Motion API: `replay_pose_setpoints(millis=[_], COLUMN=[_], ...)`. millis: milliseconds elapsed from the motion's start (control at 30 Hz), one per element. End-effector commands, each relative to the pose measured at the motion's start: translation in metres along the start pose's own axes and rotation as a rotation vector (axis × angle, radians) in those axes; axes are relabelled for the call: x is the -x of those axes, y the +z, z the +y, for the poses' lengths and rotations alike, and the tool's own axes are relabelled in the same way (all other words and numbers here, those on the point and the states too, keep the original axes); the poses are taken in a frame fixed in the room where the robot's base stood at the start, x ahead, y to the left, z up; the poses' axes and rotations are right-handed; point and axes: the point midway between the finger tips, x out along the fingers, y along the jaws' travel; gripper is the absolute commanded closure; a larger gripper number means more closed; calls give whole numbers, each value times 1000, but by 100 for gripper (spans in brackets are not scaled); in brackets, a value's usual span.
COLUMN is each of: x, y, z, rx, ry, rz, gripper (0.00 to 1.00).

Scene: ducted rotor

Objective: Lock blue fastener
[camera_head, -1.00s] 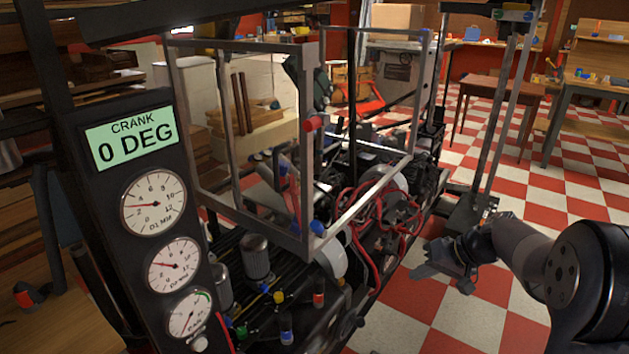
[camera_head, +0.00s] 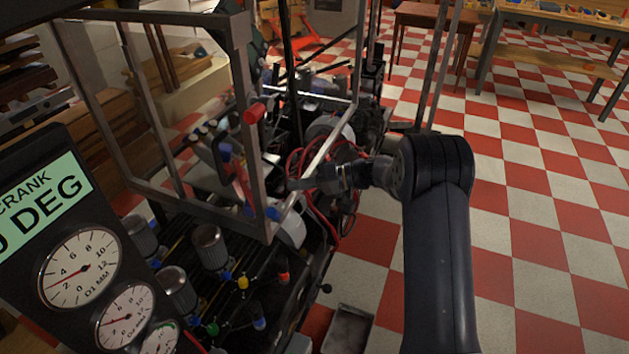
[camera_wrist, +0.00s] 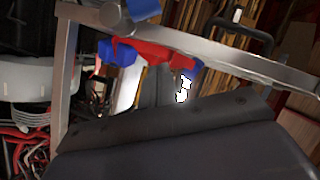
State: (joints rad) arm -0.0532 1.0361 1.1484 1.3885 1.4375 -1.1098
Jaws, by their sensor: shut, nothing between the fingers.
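A blue fastener (camera_head: 273,213) sits at the lower front corner of the grey metal frame (camera_head: 247,120). Another blue part (camera_head: 248,210) shows just left of that corner post. In the wrist view a blue piece (camera_wrist: 142,9) is on the frame bar, and a blue knob (camera_wrist: 119,52) sits at the end of a red part (camera_wrist: 150,50). I cannot tell which blue piece is the task's fastener. My gripper (camera_head: 294,184) is shut and empty, just right of the frame's corner post. In the wrist view its dark body covers the lower part, below the red part.
Red hoses and dark machinery (camera_head: 325,165) lie close around my gripper. A red knob (camera_head: 254,113) sticks out from the frame post. The gauge panel (camera_head: 85,265) stands at the left. Checkered floor (camera_head: 540,220) is clear at the right.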

Motion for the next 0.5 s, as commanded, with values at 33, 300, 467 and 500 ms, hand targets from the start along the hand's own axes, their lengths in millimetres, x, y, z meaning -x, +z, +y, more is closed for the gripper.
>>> replay_pose_setpoints(millis=[33,300,467,500], x=[-12,-37,-40,-40], y=[0,22,35,36], z=[-1,-1,0,0], rx=[-1,-4,-2,-2], ry=[-3,1,1,1], rz=[-3,0,0,0], gripper=[100,100,100,100])
